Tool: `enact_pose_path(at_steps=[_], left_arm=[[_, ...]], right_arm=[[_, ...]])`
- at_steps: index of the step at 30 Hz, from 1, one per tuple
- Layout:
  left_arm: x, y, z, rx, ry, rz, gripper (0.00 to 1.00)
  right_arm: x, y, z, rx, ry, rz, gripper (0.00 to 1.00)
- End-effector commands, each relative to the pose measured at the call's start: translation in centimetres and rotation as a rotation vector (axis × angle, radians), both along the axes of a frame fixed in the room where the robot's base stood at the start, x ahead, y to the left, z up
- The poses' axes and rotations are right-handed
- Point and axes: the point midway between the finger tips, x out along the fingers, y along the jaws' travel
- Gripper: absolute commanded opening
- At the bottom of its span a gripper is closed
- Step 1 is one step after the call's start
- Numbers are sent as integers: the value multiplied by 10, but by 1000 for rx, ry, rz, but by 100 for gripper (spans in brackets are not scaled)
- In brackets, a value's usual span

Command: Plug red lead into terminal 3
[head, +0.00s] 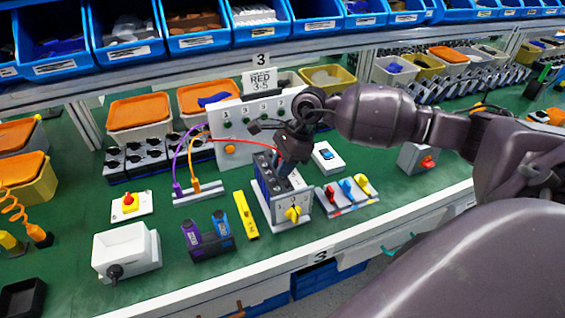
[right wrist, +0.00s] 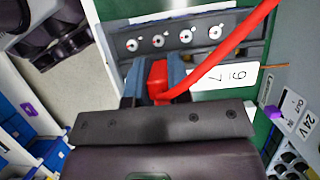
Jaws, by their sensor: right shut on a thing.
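My right gripper (head: 284,168) is over the switch box (head: 300,203) with a yellow knob (head: 293,213) on its front. In the right wrist view its two blue-grey fingers (right wrist: 156,80) are shut on the red lead's plug (right wrist: 158,76). The red lead (head: 240,141) runs from the panel at the back to the gripper; its cable (right wrist: 222,60) also crosses the right wrist view. A row of round terminals (right wrist: 186,37) lies just beyond the plug, which looks apart from them. I cannot read which terminal is 3. My left gripper is not in view.
A card reading "RED 3-5" (head: 260,82) stands above the panel (head: 250,125). Purple and orange leads (head: 194,165) stand left of the box. A yellow block (head: 246,214) and a stand of colored switches (head: 346,191) flank it closely. Green bench (head: 75,215) shows at left.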

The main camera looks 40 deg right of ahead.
Motion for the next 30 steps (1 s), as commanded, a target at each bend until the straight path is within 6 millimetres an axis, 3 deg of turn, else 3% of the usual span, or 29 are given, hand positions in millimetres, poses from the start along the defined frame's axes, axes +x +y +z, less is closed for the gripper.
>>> enact_pose_path(at_steps=[13, 14, 19, 30], left_arm=[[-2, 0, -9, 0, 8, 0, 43], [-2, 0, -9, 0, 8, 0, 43], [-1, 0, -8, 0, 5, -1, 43], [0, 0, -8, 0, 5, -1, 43]], right_arm=[[0, 0, -12, 0, 1, 0, 0], [0, 0, -12, 0, 1, 0, 20], [0, 0, -11, 0, 0, 0, 46], [0, 0, -11, 0, 0, 0, 48]])
